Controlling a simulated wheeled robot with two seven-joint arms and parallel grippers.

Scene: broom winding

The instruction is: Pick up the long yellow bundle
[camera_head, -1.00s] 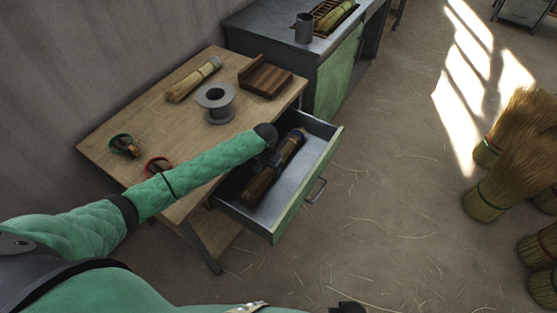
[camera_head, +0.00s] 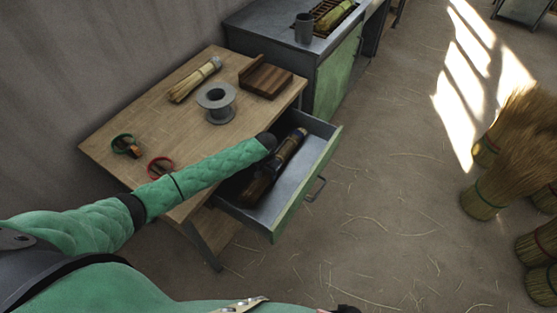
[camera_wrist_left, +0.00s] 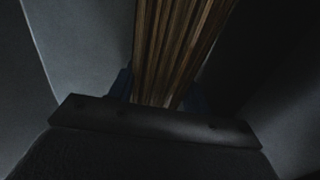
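A long bundle of yellow-brown stalks (camera_head: 291,148) with dark bands lies in the open drawer (camera_head: 262,213), along its length. My left gripper (camera_head: 266,163) is down at the bundle's middle, partly hidden by my forearm. In the left wrist view, the stalks (camera_wrist_left: 172,45) run between two dark blue fingers (camera_wrist_left: 158,92), one close on each side. I cannot tell whether the fingers press on the bundle. A shorter pale yellow bundle (camera_head: 190,82) lies on the wooden table. A small dark piece at the bottom edge may belong to my right arm; its fingers cannot be made out.
The wooden table (camera_head: 150,105) holds a grey spool (camera_head: 216,101), a brown wooden block (camera_head: 266,79), and a green (camera_head: 124,145) and a red (camera_head: 160,167) ringed item. The drawer's walls are close around the gripper. Brooms (camera_head: 490,190) stand at right. The floor between is mostly clear.

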